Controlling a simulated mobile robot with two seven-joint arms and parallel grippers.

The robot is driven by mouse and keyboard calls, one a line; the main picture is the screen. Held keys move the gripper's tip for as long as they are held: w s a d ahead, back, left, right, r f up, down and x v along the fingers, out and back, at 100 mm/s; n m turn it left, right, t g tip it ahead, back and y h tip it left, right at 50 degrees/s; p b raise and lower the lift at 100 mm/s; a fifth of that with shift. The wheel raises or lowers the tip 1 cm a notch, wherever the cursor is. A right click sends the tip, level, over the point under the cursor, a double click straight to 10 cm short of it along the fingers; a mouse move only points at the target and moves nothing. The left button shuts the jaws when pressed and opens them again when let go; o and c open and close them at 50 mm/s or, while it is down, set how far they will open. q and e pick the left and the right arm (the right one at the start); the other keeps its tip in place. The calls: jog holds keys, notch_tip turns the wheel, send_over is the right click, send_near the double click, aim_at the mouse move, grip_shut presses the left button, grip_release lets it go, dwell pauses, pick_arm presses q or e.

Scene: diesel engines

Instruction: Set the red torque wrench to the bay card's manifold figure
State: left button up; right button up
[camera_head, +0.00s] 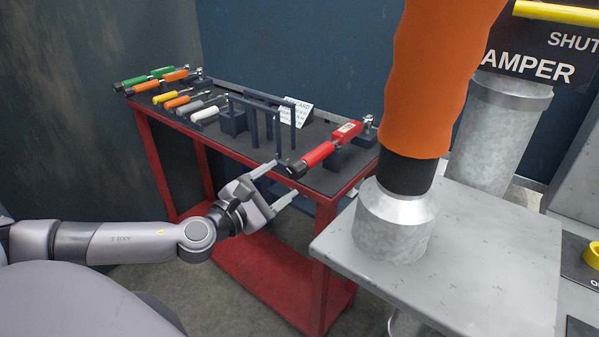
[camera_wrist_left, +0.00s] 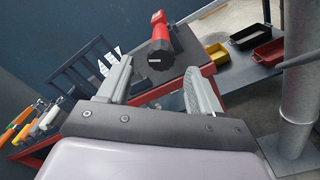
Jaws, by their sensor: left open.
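The red torque wrench (camera_head: 329,150) lies on dark supports at the right end of the red cart's top, with its black handle end toward my gripper. It also shows in the left wrist view (camera_wrist_left: 160,32), handle end facing the camera, beyond and between the fingers. My left gripper (camera_head: 284,184) is open and empty, just in front of the handle end and apart from it. The white bay card (camera_head: 297,111) stands behind dark posts at the back of the cart; its figures are too small to read. My right gripper is not in view.
The red cart (camera_head: 240,159) also holds several other wrenches, orange, green, yellow and grey, at its left. A grey metal block (camera_head: 470,250) with an orange hose (camera_head: 430,80) stands close on the right. In the left wrist view, yellow (camera_wrist_left: 217,56) and red (camera_wrist_left: 250,36) trays sit beyond.

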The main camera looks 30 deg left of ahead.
aim_at(292, 173)
pick_arm(q)
jog(key=shift+w+d+p, duration=0.15)
jog(key=shift+w+p, duration=0.05)
jog(key=shift+w, duration=1.2)
jog(key=shift+w+d+p, duration=0.1)
jog(key=shift+w+p, duration=0.05)
jog(key=shift+w, duration=1.25)
jog(key=c, duration=1.1)
